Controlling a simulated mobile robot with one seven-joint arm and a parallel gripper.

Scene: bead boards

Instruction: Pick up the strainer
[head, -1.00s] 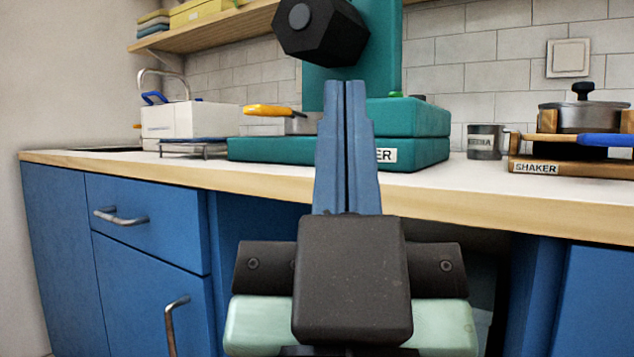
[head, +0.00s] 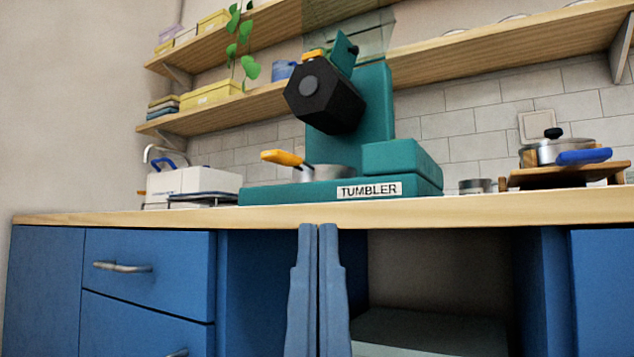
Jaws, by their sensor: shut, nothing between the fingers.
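I cannot make out a strainer for certain. A metal vessel (head: 328,172) with an orange handle sits on the base of a teal machine (head: 285,193) labelled TUMBLER. A lidded pot (head: 545,152) and a blue handle (head: 584,156) are at the right; I cannot tell whether they belong together. My gripper (head: 318,228) has blue fingers pressed together and empty. It shows in front of the counter's front edge, below the machine in the picture, apart from these things.
The wooden counter edge (head: 150,216) runs across the view above blue drawers (head: 150,263). A white box (head: 193,183) stands at left, a small grey cup (head: 475,186) right of the machine. Shelves (head: 260,104) hang above. An open bay lies under the counter.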

